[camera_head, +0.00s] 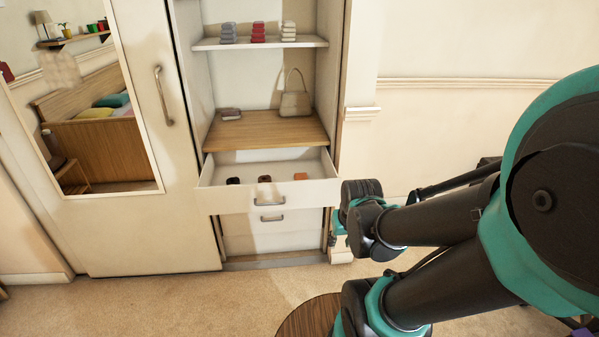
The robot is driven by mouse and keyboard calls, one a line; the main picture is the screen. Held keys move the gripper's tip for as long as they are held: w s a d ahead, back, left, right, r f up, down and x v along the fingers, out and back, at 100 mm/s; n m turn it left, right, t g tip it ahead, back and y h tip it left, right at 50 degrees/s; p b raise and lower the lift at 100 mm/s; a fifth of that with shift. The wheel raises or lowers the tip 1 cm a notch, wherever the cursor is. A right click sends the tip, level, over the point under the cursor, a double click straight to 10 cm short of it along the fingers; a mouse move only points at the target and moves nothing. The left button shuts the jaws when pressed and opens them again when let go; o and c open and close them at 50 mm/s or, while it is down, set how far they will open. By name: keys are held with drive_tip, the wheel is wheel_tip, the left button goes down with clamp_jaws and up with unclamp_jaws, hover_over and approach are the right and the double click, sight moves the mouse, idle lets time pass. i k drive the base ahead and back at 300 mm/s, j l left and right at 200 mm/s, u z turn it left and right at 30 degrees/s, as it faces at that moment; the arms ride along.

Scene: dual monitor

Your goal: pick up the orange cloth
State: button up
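A small orange folded cloth (300,176) lies at the right end of the open top drawer (225,201) in the wardrobe. It shows just above the drawer's front edge, and its lower part is hidden by that front. My arm reaches in from the right, and its black and teal joints are just right of the drawer. I cannot make out my gripper's fingers in this view.
Dark rolled items (264,180) lie in the same drawer, left of the cloth. A shut drawer (272,229) is below. A wooden shelf (260,128) with a handbag (294,101) is above. A mirrored door (170,200) stands left.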

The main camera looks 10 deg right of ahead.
sight(303, 176)
drive_tip(key=i, duration=0.2)
drive_tip(key=i+j+z, duration=0.3)
drive_tip(key=j, duration=0.35)
drive_tip(key=i+j+z, duration=0.15)
drive_tip(key=j, duration=0.25)
drive_tip(key=i+j+z, duration=0.15)
drive_tip(key=j, duration=0.2)
